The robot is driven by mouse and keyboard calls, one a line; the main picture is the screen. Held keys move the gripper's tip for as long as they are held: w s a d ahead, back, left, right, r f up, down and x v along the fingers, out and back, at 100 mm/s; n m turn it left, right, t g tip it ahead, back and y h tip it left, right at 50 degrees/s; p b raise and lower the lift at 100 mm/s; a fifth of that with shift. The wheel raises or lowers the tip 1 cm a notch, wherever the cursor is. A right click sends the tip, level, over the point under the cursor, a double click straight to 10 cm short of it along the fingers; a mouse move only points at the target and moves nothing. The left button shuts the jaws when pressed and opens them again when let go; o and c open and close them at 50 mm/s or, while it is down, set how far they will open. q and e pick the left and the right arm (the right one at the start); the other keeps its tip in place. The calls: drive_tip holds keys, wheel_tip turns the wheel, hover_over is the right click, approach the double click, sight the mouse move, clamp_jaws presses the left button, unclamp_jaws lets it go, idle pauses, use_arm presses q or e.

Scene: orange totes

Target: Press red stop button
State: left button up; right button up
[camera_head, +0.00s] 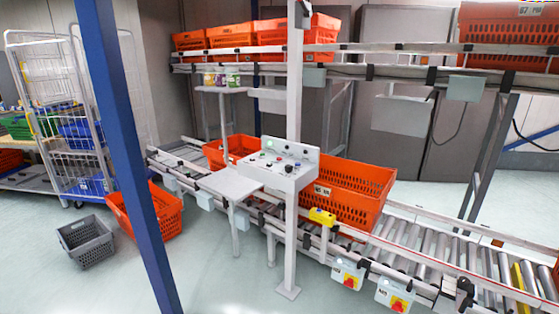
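A grey control box (280,178) is mounted on a white post in the middle of the view. Its sloped top carries several small buttons and a black knob; a small red spot among them looks like a button, but it is too small to be sure. Lower on the conveyor's side are two boxes with red and yellow switches, one on the left (349,281) and one on the right (398,305). Neither of my grippers is in view, and nothing is seen touching the control box.
A large orange tote (345,205) sits on the roller conveyor (440,245) behind the box. A small grey shelf (229,184) juts out left of it. A blue post (125,150) stands in the left foreground.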

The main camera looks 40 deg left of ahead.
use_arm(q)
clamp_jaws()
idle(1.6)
